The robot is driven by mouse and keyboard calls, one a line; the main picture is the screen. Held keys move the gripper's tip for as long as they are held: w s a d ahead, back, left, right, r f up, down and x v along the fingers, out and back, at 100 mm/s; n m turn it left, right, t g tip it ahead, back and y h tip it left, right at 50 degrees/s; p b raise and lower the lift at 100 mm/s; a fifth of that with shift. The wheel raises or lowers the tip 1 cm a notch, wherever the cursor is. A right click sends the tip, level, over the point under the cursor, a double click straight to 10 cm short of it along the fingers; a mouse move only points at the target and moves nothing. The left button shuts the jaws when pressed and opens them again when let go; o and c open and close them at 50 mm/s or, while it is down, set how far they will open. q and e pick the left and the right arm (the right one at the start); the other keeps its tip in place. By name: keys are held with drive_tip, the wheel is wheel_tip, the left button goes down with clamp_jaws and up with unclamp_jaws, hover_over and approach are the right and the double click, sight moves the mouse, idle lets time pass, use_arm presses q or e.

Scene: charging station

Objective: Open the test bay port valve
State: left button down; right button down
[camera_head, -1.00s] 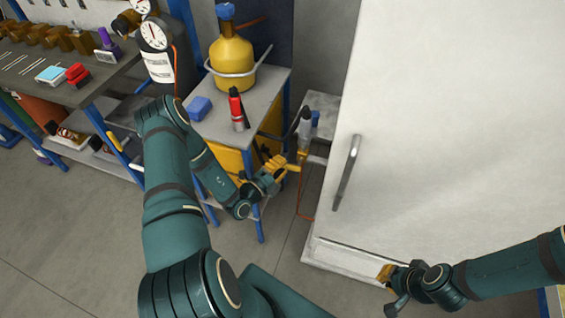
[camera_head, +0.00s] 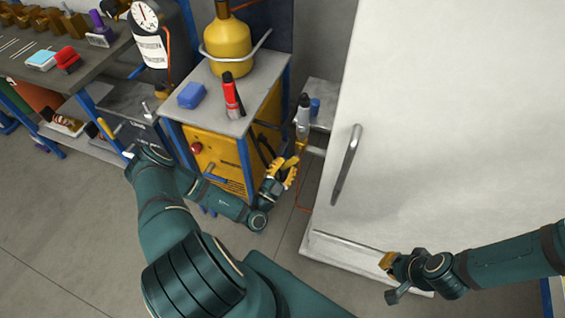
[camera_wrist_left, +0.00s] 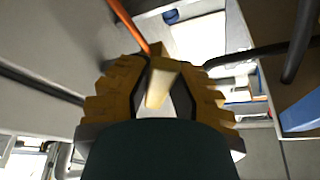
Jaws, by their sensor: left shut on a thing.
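The port valve shows in the head view as a grey upright fitting with a dark top (camera_head: 303,114) beside the white cabinet. A yellow lever (camera_head: 299,149) sits at its lower part and slants down to the left. My left gripper (camera_head: 285,171), with yellow ridged fingers, is shut on this lever. In the left wrist view the pale yellow lever (camera_wrist_left: 162,84) lies between the two fingers (camera_wrist_left: 160,95). The fingers hide the lever's end. My right gripper (camera_head: 389,262) is in front of the cabinet's lower edge, away from the valve; its fingers are too small to read.
A cart (camera_head: 247,118) left of the valve carries a yellow gas bottle (camera_head: 228,48), a red cylinder (camera_head: 232,95) and a blue block (camera_head: 191,95). The white cabinet (camera_head: 450,110) with a long handle (camera_head: 346,165) stands close on the right. A thin orange hose hangs below the valve.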

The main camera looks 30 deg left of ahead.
use_arm(q)
drive_tip(key=shift+w+d+f+n+y, duration=0.15)
drive_tip(key=shift+d+n+y, duration=0.55)
drive_tip(key=shift+n, duration=0.85)
drive_tip(key=shift+w+d+f+n+y, duration=0.1)
drive_tip(key=shift+d+n+y, duration=0.15)
drive_tip(key=shift+n+y, duration=1)
drive_tip(key=shift+w+d+f+n+y, duration=0.15)
drive_tip(key=shift+d+n+y, duration=0.4)
drive_tip(key=shift+n, duration=1.25)
drive_tip(key=shift+r, duration=0.1)
drive_tip(key=c, duration=0.8)
unclamp_jaws()
drive_tip(key=v, duration=1.2)
drive_tip(key=shift+s, duration=0.1)
